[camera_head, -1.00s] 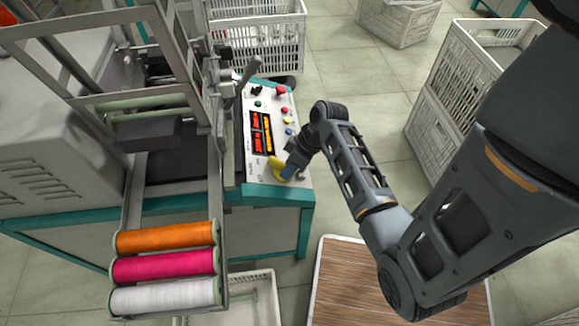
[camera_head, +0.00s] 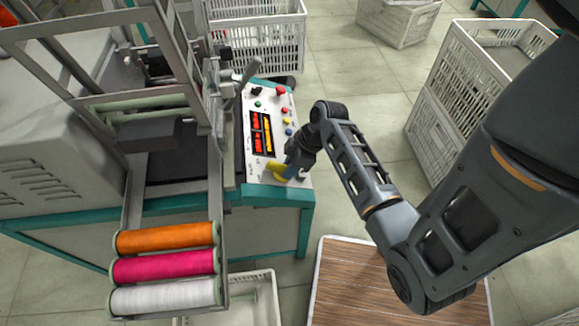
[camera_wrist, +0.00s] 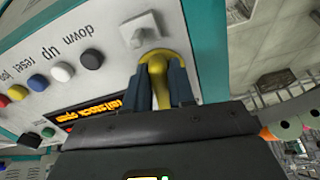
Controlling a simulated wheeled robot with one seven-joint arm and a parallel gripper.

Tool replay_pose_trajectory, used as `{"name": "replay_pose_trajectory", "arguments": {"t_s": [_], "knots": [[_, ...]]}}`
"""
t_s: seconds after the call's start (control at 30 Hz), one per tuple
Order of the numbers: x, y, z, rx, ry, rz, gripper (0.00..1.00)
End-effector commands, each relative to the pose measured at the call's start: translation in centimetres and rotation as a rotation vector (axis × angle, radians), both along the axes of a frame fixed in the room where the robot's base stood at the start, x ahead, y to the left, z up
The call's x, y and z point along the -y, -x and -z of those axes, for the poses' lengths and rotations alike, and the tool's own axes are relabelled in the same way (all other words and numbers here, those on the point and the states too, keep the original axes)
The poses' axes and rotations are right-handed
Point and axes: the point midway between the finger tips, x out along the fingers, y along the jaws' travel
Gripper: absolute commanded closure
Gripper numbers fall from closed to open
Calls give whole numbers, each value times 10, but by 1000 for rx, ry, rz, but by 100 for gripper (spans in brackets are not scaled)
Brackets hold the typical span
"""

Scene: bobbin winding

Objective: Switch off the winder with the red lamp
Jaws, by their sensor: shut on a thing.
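The winder (camera_head: 180,240) stands at the left, with a white control panel (camera_head: 252,105) on its right side. The panel carries lit red and orange displays, several coloured buttons and a yellow switch handle (camera_head: 279,168) at its near end. My gripper (camera_head: 291,167) is at this handle. In the wrist view, my gripper (camera_wrist: 160,82) is shut on the yellow handle (camera_wrist: 157,62), with one dark finger on each side. A grey square fitting (camera_wrist: 139,30) sits beside it on the panel. I cannot make out a separate red lamp on the machine.
Orange, pink and white thread spools (camera_head: 165,267) lie on the winder's front rack. Crates (camera_head: 440,125) stand at the right and a white crate (camera_head: 260,40) behind the panel. A brown-topped surface (camera_head: 345,290) lies below my arm. The tiled floor between is clear.

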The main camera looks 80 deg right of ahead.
Motion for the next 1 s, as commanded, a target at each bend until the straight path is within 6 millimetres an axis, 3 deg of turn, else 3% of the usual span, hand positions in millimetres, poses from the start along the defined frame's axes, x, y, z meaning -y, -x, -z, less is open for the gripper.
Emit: {"name": "replay_pose_trajectory", "arguments": {"t_s": [0.5,1.0], "knots": [[3,-2,0,65,187,-424,100],[5,-3,-1,95,276,-624,100]]}}
